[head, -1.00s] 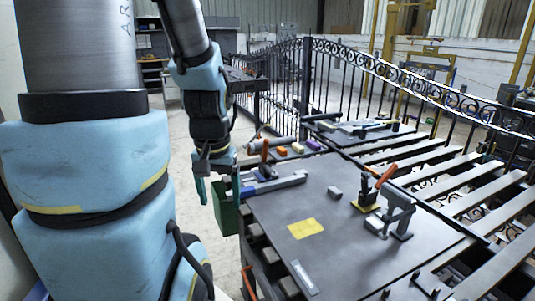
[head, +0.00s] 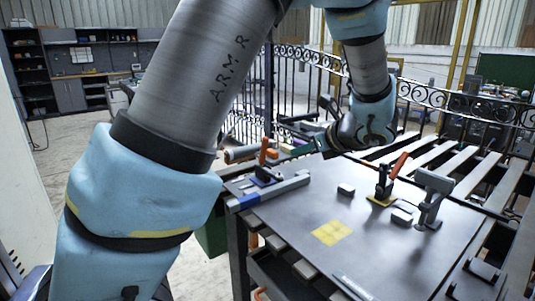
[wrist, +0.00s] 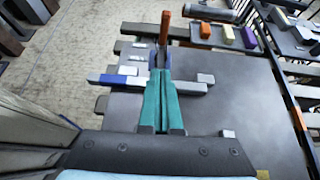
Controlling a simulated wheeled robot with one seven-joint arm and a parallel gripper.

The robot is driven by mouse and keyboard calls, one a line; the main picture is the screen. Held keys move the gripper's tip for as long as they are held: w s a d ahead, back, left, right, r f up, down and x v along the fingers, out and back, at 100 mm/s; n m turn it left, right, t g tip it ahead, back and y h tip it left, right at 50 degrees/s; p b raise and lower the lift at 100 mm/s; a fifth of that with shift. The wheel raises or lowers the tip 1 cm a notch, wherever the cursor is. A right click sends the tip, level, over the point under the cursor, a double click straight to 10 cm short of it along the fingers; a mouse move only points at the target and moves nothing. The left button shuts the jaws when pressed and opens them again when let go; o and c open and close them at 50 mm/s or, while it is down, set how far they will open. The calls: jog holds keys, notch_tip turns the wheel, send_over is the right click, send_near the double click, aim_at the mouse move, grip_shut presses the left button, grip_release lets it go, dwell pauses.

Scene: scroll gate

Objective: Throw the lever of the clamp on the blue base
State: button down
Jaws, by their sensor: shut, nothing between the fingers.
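The clamp (head: 268,172) on the dark blue base (head: 260,182) stands at the table's left edge in the head view. Its orange lever (head: 264,151) stands roughly upright; in the wrist view the orange lever (wrist: 165,27) shows just beyond my fingertips. My gripper (head: 293,154) is to the right of the lever in the head view, its teal fingers pointing left toward it. In the wrist view my gripper (wrist: 160,74) is shut and empty, its fingers together. The fingers hide part of the clamp there; I cannot tell whether they touch it.
A second orange-handled clamp (head: 385,183) stands on a yellow base, beside a grey post fixture (head: 431,197). A grey bar with a blue end (head: 249,201) lies in front of the blue-base clamp. Coloured blocks (wrist: 228,34) lie beyond it. The table's middle is mostly clear.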

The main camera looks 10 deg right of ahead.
jog(key=p, duration=0.2)
send_near(265, 150)
jog(key=f, duration=0.4)
jog(key=shift+w+a, duration=0.15)
jog(key=shift+w, duration=0.25)
jog(key=w, duration=0.1)
jog(key=w+a+p, duration=0.1)
jog(key=w, duration=0.1)
jog(key=shift+a+r, duration=0.2)
jog(key=shift+a, duration=0.05)
jog(key=shift+w+a+p, duration=0.15)
jog(key=shift+w+p, duration=0.15)
jog(key=shift+w, duration=0.15)
jog(key=shift+w+a+r+g+p, duration=0.15)
jog(key=shift+w+r+g+p, duration=0.15)
jog(key=shift+p, duration=0.3)
